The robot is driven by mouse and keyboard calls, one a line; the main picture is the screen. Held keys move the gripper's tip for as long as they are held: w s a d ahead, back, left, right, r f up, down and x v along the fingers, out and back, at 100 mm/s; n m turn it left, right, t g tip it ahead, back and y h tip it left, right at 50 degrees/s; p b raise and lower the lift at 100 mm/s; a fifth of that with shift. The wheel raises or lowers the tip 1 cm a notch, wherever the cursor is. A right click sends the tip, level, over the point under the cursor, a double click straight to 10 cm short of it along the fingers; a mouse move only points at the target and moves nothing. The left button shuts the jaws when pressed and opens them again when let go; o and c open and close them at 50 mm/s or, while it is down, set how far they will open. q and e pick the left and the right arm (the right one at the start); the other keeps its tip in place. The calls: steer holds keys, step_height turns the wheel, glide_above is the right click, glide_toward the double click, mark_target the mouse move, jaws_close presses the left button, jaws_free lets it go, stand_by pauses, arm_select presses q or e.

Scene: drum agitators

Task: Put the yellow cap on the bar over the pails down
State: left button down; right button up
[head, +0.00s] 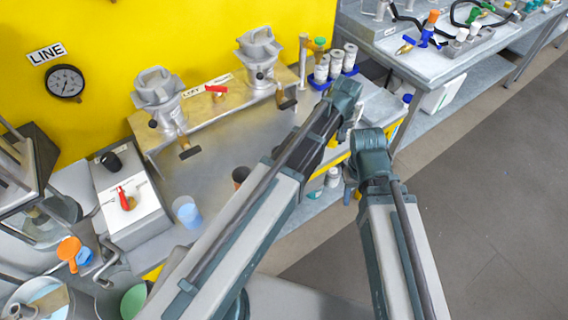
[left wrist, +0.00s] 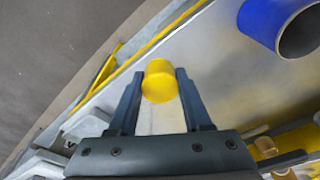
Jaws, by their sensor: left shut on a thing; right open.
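The yellow cap (left wrist: 160,82) is between the two fingers of my left gripper (left wrist: 158,84) in the left wrist view, and the gripper is shut on it. The cap stands out over a pale metal surface; I cannot tell whether it touches it. In the head view my left gripper (head: 343,128) is at the right end of the bench, and the cap is not clearly visible there. My right gripper (head: 350,190) is open, lower, near the bench's front edge. Pails (head: 20,290) stand at the lower left, with a beige bar-like piece (head: 52,301) over one.
The metal bench (head: 215,150) carries two grey clamp-like machines (head: 158,90) (head: 259,52), a blue cup (head: 187,212) and a white box with a red lever (head: 126,200). A blue rack with white containers (head: 335,65) is behind my left gripper. A blue cylinder (left wrist: 262,18) is close in the wrist view.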

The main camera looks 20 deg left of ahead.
arm_select(q)
steer(key=s+a+r+m+p, duration=0.2)
steer(key=a+r+m, duration=0.1)
steer(key=a, duration=0.7)
steer(key=shift+h, duration=0.3)
step_height(320, 180, down, 10)
steer(key=b, duration=0.9)
steer(key=shift+r+b, duration=0.15)
steer(key=shift+b, duration=0.2)
arm_select(e)
step_height(320, 180, down, 7)
steer(key=shift+r, duration=0.15)
steer(key=shift+s, duration=0.1)
arm_select(q)
steer(key=shift+f+b, duration=0.65)
arm_select(e)
steer(key=shift+f, duration=0.65)
arm_select(q)
steer(key=shift+c, duration=1.7)
jaws_free()
steer(key=shift+r, duration=0.1)
arm_select(e)
steer(key=shift+r, duration=0.1)
arm_select(q)
steer(key=shift+r, duration=0.15)
arm_select(e)
steer(key=shift+r, duration=0.15)
